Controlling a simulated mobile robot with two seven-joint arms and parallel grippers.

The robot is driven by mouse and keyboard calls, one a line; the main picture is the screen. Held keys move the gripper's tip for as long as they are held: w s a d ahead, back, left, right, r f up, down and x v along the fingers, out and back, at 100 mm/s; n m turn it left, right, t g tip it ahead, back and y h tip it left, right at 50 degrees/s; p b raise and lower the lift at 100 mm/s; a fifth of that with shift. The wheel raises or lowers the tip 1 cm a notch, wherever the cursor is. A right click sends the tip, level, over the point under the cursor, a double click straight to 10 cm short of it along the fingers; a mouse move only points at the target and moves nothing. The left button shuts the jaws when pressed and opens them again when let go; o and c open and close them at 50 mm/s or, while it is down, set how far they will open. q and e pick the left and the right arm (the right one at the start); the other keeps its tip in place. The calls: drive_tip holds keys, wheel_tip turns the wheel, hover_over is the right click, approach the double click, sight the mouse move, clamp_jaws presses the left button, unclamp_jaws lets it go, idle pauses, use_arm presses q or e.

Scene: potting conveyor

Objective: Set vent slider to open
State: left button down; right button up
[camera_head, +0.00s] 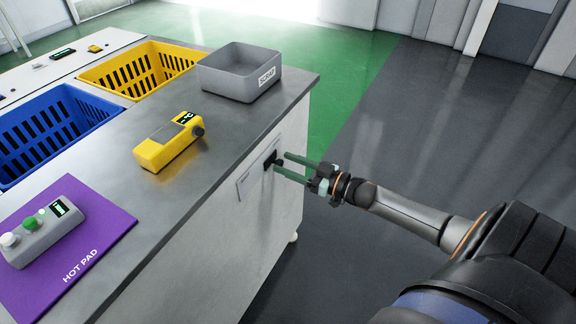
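The vent slider is a pale plate (258,167) on the white side face of the bench, with a small black knob (270,160) towards its right end. My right gripper (281,163) has two green fingers, spread apart, and reaches the knob from the right. One fingertip is above the knob and one below it in the picture. I cannot tell whether either finger touches it. The plate's markings are too small to read. My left gripper is not in view.
On the bench top (225,125) are a grey scrap bin (240,88), a yellow device (168,145), and a purple hot pad (105,215) under a grey button box (45,235). Blue (45,100) and yellow (125,60) crates sit at the left. The floor right of the bench is clear.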

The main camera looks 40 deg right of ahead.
drive_tip(key=shift+o, duration=0.3)
drive_tip(key=shift+a, duration=0.1)
drive_tip(key=shift+s, duration=0.15)
drive_tip(key=p+v, duration=0.2)
drive_tip(key=v, duration=1)
drive_tip(key=shift+s, duration=0.1)
